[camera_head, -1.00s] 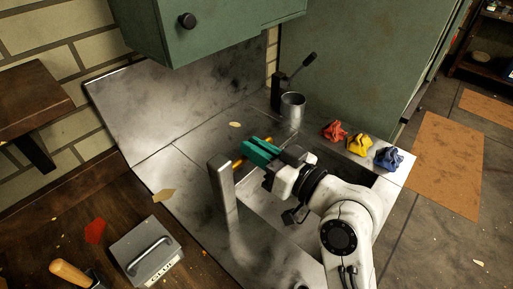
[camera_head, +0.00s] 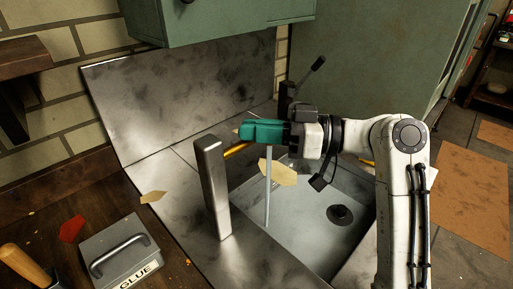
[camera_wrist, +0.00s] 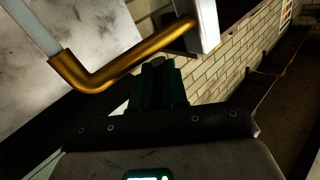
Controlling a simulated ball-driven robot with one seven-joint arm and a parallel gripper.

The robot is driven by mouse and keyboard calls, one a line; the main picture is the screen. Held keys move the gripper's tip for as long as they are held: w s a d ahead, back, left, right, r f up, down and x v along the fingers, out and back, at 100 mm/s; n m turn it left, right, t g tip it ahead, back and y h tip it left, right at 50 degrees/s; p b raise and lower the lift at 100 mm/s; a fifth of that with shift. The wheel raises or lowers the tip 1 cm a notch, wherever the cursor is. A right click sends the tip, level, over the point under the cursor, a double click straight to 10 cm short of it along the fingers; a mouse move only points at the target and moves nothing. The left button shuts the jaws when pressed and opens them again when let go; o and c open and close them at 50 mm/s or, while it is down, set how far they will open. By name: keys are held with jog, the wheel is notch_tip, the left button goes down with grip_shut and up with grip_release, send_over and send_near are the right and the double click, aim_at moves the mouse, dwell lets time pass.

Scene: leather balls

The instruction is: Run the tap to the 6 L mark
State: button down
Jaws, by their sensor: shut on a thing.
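The tap's square metal post (camera_head: 212,190) stands at the left edge of the sink (camera_head: 330,250). My gripper (camera_head: 262,132) has green fingers, level beside the spout. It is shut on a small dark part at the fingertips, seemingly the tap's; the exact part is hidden. I see no 6 L mark. A dark round drain or plug (camera_head: 340,214) lies on the sink floor.
A tan scrap (camera_head: 278,172) shows beside the stream. A grey GLUE box (camera_head: 118,250) and a wooden handle (camera_head: 25,268) are at lower left. A black lever (camera_head: 316,65) stands behind my wrist. A green cabinet (camera_head: 210,25) hangs above.

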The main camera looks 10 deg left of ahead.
jog(key=shift+w+n+g+b, duration=0.2)
jog(key=shift+n+g+b, duration=0.75)
jog(key=shift+g, duration=0.75)
jog(key=shift+n, duration=0.25)
jog(key=c, duration=1.2)
grip_release()
jog(key=shift+o, duration=0.2)
jog(key=w+d, duration=0.2)
jog(key=d, duration=0.8)
jog(key=shift+d, duration=0.3)
